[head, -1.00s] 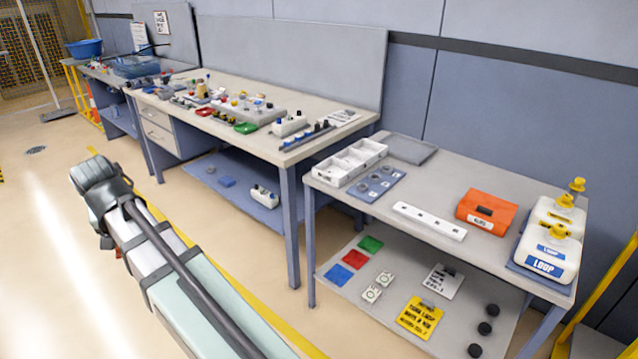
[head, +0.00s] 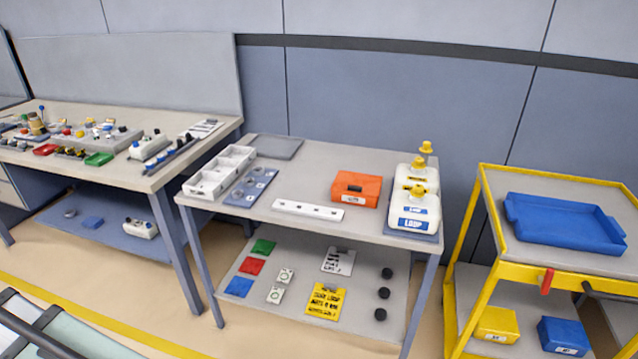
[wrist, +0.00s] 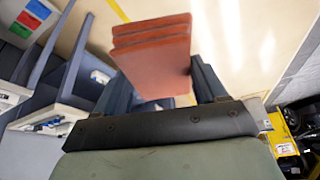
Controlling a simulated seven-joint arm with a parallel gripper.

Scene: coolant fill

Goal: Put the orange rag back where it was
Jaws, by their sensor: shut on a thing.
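The orange rag (wrist: 155,55) shows in the wrist view as a folded, layered reddish-orange block. My gripper (wrist: 160,80) is shut on it, with a dark finger on either side. The rag is held up over the pale floor, clear of any surface that I can see.
A grey table (head: 300,158) holds a white divided tray (head: 218,187), an orange box (head: 356,190) and white jugs with yellow caps (head: 413,213). To its right stands a yellow cart (head: 486,215) with a blue tray (head: 563,237). A cluttered workbench (head: 70,100) is at left.

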